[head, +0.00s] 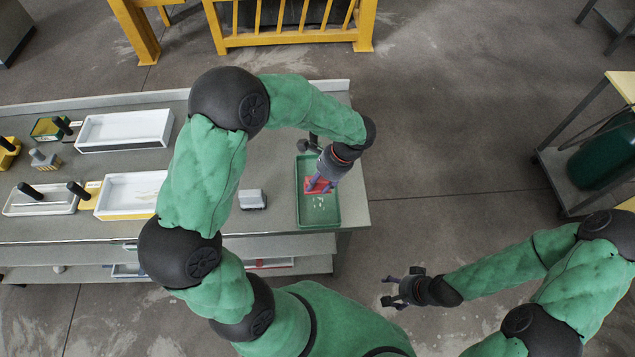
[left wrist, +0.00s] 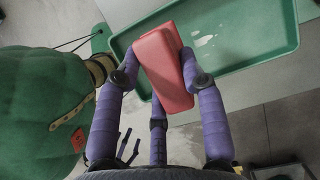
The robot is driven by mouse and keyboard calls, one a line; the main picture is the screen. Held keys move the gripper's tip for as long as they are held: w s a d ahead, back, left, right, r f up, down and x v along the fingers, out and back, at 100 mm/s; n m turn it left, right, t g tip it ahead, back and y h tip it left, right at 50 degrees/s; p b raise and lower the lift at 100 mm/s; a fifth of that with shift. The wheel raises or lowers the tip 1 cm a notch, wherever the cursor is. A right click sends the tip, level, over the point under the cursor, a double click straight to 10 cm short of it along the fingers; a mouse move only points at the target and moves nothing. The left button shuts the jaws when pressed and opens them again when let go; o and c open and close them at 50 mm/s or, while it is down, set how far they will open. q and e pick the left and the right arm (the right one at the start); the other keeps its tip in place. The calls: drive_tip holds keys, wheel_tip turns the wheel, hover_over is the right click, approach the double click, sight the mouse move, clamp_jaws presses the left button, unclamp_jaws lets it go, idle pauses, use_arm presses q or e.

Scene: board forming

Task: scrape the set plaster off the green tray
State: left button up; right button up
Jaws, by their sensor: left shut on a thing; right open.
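The green tray (head: 328,218) lies at the right end of the long grey table. White plaster patches (head: 319,202) show on its floor, and also in the left wrist view (left wrist: 204,41). My left gripper (head: 322,183) is shut on a red block-shaped tool (head: 314,187), over the middle of the tray. In the left wrist view, the red tool (left wrist: 160,62) sits between the purple fingers, and its far end overlaps the tray (left wrist: 262,66). I cannot tell whether it touches the tray. My right gripper (head: 402,289) is open and empty, off the table.
A grey-white block (head: 252,200) stands left of the tray. White trays (head: 125,130), black-handled tools (head: 78,190) and a yellow-green box (head: 46,128) fill the table's left. A yellow rail (head: 290,38) stands behind. A cart with a green cylinder (head: 602,155) stands right.

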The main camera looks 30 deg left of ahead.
use_arm(q)
drive_tip(key=shift+r+p, duration=1)
drive_tip(key=shift+r, duration=0.6)
drive_tip(key=shift+f, duration=0.1)
drive_tip(key=shift+a, duration=0.1)
